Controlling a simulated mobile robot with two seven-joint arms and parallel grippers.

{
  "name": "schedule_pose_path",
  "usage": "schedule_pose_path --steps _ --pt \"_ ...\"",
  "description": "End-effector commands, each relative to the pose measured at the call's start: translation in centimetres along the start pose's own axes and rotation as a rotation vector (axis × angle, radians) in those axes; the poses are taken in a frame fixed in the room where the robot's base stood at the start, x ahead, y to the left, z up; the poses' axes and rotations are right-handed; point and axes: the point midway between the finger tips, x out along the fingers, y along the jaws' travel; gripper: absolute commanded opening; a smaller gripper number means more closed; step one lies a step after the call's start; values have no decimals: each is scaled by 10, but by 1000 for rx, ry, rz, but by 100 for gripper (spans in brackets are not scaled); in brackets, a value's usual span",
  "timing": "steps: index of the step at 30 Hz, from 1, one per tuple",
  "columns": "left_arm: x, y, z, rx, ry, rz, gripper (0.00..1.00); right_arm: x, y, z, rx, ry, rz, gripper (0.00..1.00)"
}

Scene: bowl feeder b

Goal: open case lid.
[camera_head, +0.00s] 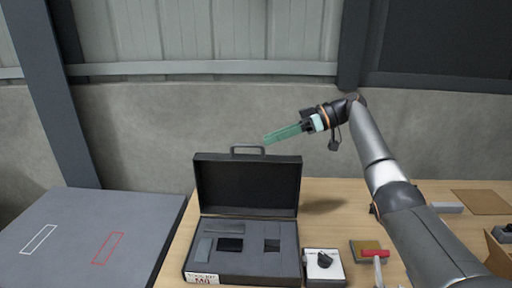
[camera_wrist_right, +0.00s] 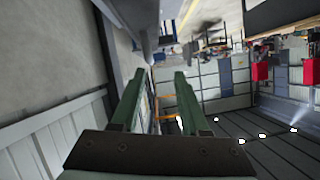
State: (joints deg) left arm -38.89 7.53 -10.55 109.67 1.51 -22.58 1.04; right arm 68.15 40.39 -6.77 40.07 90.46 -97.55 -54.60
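The dark case (camera_head: 243,264) sits on the wooden table. Its lid (camera_head: 246,186) stands upright, open, with the handle (camera_head: 248,148) on its top edge. The case's grey insert has several dark cutouts. My right gripper (camera_head: 268,139) reaches in from the right above the lid, with its green fingers pointing left near the handle. I cannot tell whether they touch it. In the right wrist view its two fingers (camera_wrist_right: 160,76) are apart with nothing between them. My left gripper is not in view.
A white box with a black part (camera_head: 324,266) stands right of the case. A red-handled tool (camera_head: 374,253) lies further right, under my right arm. A grey table (camera_head: 80,225) with white and red outlines is at the left. A concrete wall (camera_head: 140,130) stands behind.

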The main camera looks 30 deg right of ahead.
Motion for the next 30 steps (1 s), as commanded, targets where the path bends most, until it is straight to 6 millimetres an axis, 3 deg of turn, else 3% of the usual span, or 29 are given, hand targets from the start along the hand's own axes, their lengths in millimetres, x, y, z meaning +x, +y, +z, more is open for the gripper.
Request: schedule_pose_path --steps 3,9,20,23,26,30 --pt "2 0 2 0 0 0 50 -25 1 0 1 2 3 45" --pt "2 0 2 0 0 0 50 -48 0 0 2 -1 1 45" --pt "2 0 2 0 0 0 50 -52 0 0 1 -1 -1 44" --pt "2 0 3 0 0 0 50 -51 3 1 -4 -10 15 32" --pt "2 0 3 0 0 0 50 -51 18 3 -28 -53 97 21" --pt "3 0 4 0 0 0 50 -61 69 8 -143 -202 365 5"
